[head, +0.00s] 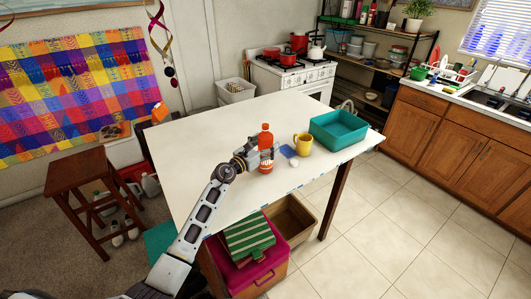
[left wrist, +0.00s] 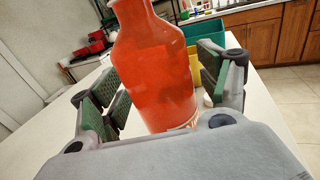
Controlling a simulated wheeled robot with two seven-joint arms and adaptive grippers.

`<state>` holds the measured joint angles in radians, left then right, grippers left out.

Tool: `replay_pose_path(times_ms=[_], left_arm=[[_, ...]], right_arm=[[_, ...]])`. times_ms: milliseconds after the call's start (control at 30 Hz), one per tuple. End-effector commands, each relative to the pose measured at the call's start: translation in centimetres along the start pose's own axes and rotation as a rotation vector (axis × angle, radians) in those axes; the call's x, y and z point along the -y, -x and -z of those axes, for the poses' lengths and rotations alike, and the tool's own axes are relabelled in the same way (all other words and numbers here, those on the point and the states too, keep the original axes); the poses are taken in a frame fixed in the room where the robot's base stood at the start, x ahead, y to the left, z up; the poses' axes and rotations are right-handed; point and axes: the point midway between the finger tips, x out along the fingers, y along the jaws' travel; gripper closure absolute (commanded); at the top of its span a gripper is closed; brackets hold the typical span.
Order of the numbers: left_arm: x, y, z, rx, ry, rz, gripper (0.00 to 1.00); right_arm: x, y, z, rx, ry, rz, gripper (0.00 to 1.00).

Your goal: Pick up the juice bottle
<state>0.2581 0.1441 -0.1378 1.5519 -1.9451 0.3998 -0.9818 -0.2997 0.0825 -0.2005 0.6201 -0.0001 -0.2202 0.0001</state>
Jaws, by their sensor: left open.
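The juice bottle (head: 265,140) is orange-red with a pale label low down and stands upright on the white table (head: 200,130). My left gripper (head: 260,155) is at the bottle, with its arm coming in from the lower left. In the left wrist view the bottle (left wrist: 155,65) stands between the two open fingers of my left gripper (left wrist: 155,100), with a gap showing on the left side. The bottle's base is hidden behind the gripper's palm there. My right gripper is not in view.
A yellow mug (head: 303,144), a blue flat item (head: 288,151) and a small white round item (head: 294,163) lie close right of the bottle. A teal bin (head: 338,128) stands farther right. The table's left part is clear. A wooden stool (head: 80,170) stands left.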

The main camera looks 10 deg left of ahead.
Motion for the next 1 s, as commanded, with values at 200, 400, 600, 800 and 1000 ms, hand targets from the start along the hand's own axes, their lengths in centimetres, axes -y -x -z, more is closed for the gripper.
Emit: replay_pose_path(times_ms=[200,400,600,800,1000], left_arm=[[-0.01,0.03,0.00,0.000,0.000,0.000,0.24],[-0.01,0.04,0.00,0.000,0.000,0.000,0.33],[-0.02,0.04,0.01,0.000,0.000,0.000,0.59],[-0.03,0.05,0.01,0.000,0.000,0.000,0.84],[-0.05,0.03,-0.15,0.002,0.000,-0.001,0.86]], right_arm=[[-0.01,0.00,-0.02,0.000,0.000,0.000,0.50],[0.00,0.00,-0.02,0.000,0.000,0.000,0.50],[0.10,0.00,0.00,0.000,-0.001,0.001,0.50],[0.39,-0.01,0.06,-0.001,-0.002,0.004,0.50],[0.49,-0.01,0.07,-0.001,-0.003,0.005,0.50]])
